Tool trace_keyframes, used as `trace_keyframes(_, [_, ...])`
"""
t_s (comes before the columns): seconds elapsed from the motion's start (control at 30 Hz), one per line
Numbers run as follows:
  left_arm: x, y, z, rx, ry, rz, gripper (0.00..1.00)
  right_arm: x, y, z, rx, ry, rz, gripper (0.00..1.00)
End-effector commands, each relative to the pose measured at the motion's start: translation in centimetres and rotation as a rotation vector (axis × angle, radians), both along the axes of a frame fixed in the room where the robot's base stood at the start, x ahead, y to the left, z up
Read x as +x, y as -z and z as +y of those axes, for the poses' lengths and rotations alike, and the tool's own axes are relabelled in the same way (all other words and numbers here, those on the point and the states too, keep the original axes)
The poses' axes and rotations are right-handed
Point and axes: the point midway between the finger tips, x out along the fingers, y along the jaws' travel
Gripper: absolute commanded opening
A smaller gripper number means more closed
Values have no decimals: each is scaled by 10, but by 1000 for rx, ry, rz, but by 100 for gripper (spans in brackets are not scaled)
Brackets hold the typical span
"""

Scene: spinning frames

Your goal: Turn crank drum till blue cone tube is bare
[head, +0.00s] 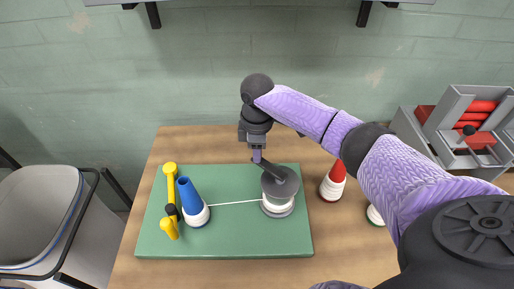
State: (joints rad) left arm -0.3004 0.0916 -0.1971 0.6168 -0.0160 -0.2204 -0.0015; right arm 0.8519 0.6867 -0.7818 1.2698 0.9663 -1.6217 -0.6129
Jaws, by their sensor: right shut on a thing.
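The blue cone tube (189,193) stands on the green board, with white yarn (200,218) still wound around its base and bare blue above. A white strand (234,203) runs from it to the crank drum (277,208), which carries white yarn under a dark grey top. The crank arm (268,166) points up and left from the drum's top. My right gripper (257,150) comes down from above and is shut on the crank's handle, which it mostly hides. My left gripper is out of view.
Yellow and black parts (170,200) stand at the left of the green board (230,245). A red cone with white yarn (334,182) stands right of the board. A grey rack with red items (470,118) is at the right, and a grey bin (40,220) at the left.

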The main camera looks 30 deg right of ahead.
Motion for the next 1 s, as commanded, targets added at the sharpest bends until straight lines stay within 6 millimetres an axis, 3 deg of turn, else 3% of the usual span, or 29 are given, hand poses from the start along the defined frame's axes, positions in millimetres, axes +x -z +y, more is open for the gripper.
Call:
trace_keyframes(0.27, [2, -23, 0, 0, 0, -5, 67, 2, -5, -9, 2, 145, 1, 0])
trace_keyframes(1.0, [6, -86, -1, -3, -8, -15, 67, -8, -4, -58, 3, 840, 1, 0])
